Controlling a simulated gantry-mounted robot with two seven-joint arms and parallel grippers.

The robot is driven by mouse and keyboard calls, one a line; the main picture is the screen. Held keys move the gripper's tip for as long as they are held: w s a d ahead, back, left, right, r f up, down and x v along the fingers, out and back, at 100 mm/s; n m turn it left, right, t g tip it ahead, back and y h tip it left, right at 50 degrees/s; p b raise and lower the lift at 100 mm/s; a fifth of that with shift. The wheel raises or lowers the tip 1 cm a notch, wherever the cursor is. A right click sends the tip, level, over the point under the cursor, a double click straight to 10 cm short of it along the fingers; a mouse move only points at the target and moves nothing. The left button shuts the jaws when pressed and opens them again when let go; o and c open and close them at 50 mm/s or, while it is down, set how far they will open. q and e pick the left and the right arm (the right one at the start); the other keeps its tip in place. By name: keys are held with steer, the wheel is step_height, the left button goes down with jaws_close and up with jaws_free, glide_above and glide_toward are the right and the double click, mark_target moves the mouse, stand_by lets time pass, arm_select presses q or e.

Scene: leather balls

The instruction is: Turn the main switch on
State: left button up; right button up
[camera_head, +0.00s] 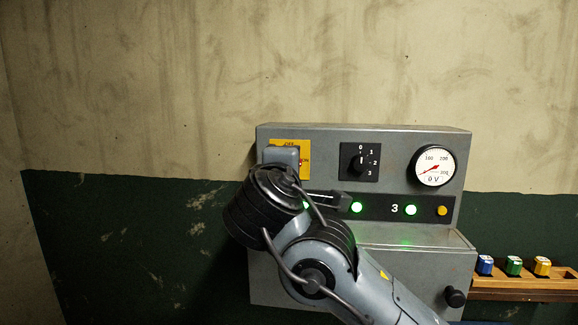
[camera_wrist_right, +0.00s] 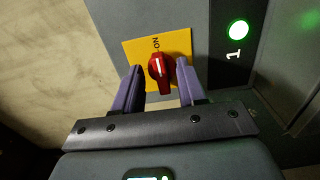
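The main switch is a red knob (camera_wrist_right: 161,72) on a yellow plate (camera_wrist_right: 178,48) in the right wrist view. A white line on the knob runs roughly toward the lettering "ON". My right gripper (camera_wrist_right: 160,67) has its two purple fingers apart, one on each side of the knob; a gap shows beside it, and I cannot tell whether either finger touches it. In the head view the yellow plate (camera_head: 305,165) is at the panel's upper left, and my right arm hides most of it and the knob. My left gripper is not in view.
The grey control box (camera_head: 330,140) has a black selector dial (camera_head: 360,162), a 0 V gauge (camera_head: 434,166), lit green lamps (camera_head: 357,207) and an amber lamp (camera_head: 442,211). A wooden rack (camera_head: 520,282) with blue, green and yellow blocks is at lower right. A black knob (camera_head: 455,297) sticks out below.

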steer(key=s+a, duration=0.1)
steer(key=s, duration=0.9)
steer(key=shift+s+a, duration=0.35)
